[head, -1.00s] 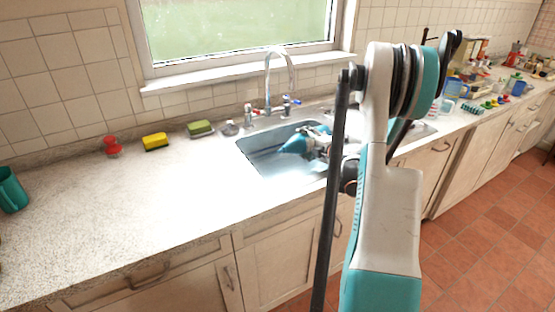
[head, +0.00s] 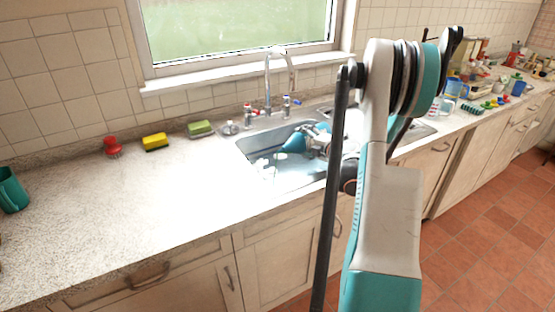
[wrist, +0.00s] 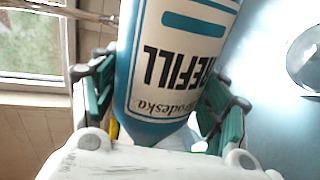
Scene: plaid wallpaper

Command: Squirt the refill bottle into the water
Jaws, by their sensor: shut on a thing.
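My gripper (head: 316,143) is over the sink (head: 243,147), shut on the teal refill bottle (head: 293,144). The bottle is tilted, its narrowing end toward the left in the head view. In the wrist view the bottle (wrist: 180,75) lies between the green finger pads of my gripper (wrist: 160,108), with its "REFILL" label upside down. The water (head: 290,178) shows as a bluish surface in the sink. White patches (head: 262,162) show at its left side below the bottle. I cannot see the nozzle clearly.
A faucet (head: 268,85) stands behind the sink. A green sponge (head: 201,128), a yellow sponge (head: 155,141) and a red item (head: 112,147) lie along the back of the counter (head: 130,205). A clear round shape (wrist: 304,60) shows at the right in the wrist view.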

